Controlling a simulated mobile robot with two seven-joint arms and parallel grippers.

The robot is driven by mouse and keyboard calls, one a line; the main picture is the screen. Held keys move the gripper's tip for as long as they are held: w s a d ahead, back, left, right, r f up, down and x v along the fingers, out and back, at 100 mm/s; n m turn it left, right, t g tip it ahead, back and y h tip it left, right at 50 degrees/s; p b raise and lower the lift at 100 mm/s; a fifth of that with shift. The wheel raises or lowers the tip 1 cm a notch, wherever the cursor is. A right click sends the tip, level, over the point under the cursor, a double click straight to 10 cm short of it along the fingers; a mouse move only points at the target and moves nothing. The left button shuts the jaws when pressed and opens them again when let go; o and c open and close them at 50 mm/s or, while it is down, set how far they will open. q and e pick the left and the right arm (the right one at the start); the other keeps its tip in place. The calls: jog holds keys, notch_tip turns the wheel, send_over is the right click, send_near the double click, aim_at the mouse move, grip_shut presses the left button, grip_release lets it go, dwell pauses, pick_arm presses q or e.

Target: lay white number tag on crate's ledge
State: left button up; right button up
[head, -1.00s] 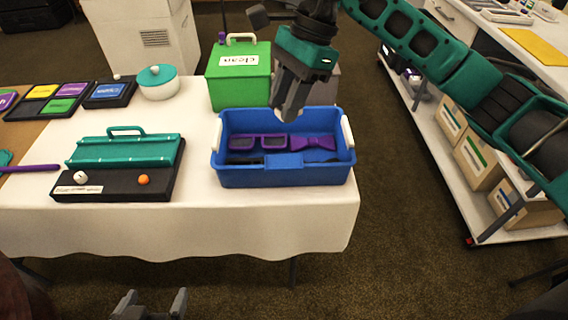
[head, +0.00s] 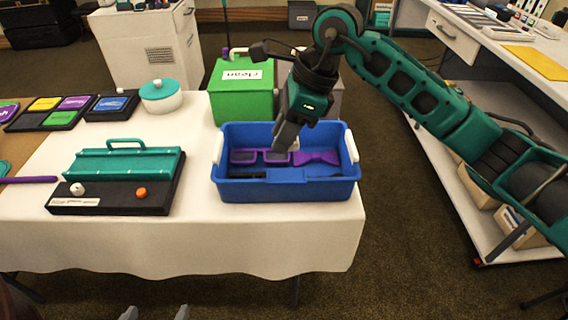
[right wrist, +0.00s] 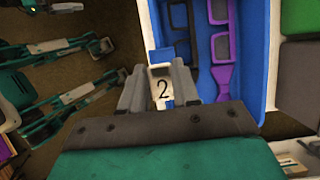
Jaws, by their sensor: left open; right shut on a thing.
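The white number tag (right wrist: 162,88), marked with a black 2, is between the fingers of my right gripper (right wrist: 160,85) in the right wrist view. In the head view my right gripper (head: 283,147) points down over the inside of the blue crate (head: 290,190) and hides part of it; only a little white shows at its fingertips. The crate's ledge is hard to make out; a blue step (right wrist: 182,50) shows just beyond the tag in the right wrist view. My left gripper (head: 155,313) is open and empty at the bottom edge, mostly out of view.
Purple glasses and a purple bow tie (head: 316,157) lie in the crate. The green box (head: 243,95) labelled "clean" stands behind it. A black board with a teal lid (head: 125,165) is to the left. White tablecloth is bare between board and crate.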

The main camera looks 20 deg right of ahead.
aim_at(277, 176)
notch_tip(277, 176, down, 7)
jog(key=shift+f+b, duration=0.2)
jog(key=shift+b, duration=0.1)
pick_arm(q)
jog(key=shift+w+d, duration=0.15)
jog(key=shift+d, duration=0.1)
pick_arm(e)
jog(key=shift+f, duration=0.2)
